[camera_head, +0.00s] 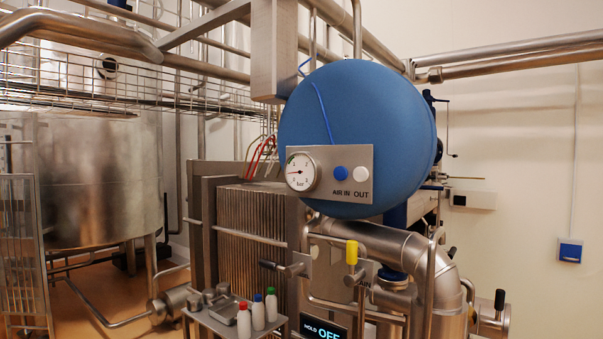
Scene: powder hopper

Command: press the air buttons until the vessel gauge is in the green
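A round blue vessel (355,110) hangs at the middle of the view. On its front is a grey panel (322,196) with a white dial gauge (301,172) marked bar. The gauge's dark needle seems to point left, toward the low side. Right of the gauge is a blue button (340,173) above the words AIR IN. Beside it is a white button (361,174) above OUT. Nothing touches either button. Neither of my grippers is in view.
Below the vessel are steel pipes (380,240), a yellow-handled valve (352,252) and a display (324,330) reading HOLD OFF. A small tray (212,322) with capped white bottles (258,314) stands at the lower left. The space before the panel looks clear.

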